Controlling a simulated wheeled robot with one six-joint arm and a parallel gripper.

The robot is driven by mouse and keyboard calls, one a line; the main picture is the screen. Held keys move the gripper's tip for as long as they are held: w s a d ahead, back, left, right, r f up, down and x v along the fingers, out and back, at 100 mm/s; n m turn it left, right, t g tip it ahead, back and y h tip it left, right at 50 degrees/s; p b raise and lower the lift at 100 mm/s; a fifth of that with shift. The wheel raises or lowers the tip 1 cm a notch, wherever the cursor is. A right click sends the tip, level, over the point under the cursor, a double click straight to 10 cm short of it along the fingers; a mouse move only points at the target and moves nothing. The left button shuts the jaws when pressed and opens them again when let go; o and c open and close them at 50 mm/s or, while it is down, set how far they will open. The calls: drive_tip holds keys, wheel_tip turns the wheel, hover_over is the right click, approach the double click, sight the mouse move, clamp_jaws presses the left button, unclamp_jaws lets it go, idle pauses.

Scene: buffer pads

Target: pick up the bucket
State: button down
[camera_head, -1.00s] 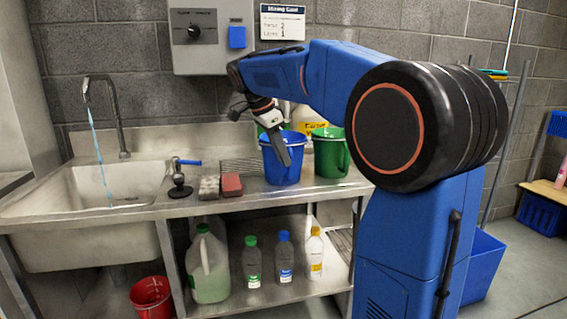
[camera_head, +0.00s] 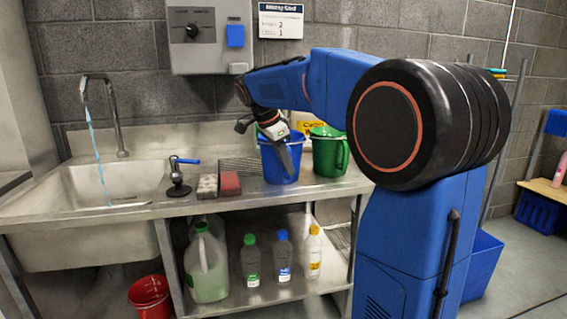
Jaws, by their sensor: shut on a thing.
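A blue bucket (camera_head: 279,167) stands on the steel counter, a little right of the picture's middle. My gripper (camera_head: 288,160) reaches down to it from above, with a finger in front of the bucket's near side. The gripper is shut on the blue bucket, at its rim or wall; the exact contact is partly hidden. A green bucket (camera_head: 328,154) stands just to the right, close to the blue one. A red bucket (camera_head: 150,297) is on the floor below the sink.
The sink (camera_head: 85,193) with its tap (camera_head: 118,118) is at the left. A red-topped sponge (camera_head: 230,184) and a blue-handled fitting (camera_head: 179,180) stand left of the bucket. A yellow item (camera_head: 302,127) is behind. Bottles (camera_head: 283,259) stand on the lower shelf.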

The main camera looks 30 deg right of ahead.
drive_tip(key=shift+r, duration=0.1)
wheel_tip(320, 180, up, 18)
idle(0.5)
drive_tip(key=c, duration=2.5)
unclamp_jaws()
clamp_jaws()
